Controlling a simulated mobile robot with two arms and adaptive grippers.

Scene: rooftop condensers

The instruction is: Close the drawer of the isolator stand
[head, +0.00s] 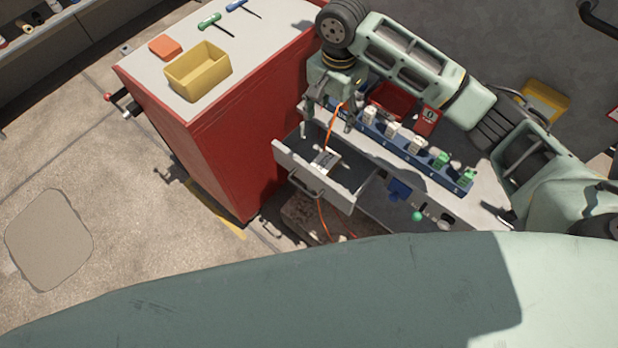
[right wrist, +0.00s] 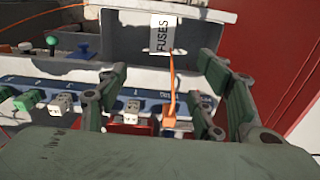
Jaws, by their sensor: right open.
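The isolator stand (head: 380,215) is a grey bench right of the red cabinet. Its drawer (head: 312,183) is pulled open toward the lower left, with a pale front and a bar handle (head: 305,187). In the right wrist view the open drawer (right wrist: 212,38) shows at the top. My right gripper (head: 327,122) is open and empty above the stand's back left, behind the drawer front. My left gripper is not in view.
A blue strip with several white and green blocks (head: 415,152) and a red bin (head: 390,100) are on the stand. The red cabinet (head: 230,125) stands close left of the drawer, bearing a yellow bin (head: 198,72). Open floor (head: 110,180) lies farther left.

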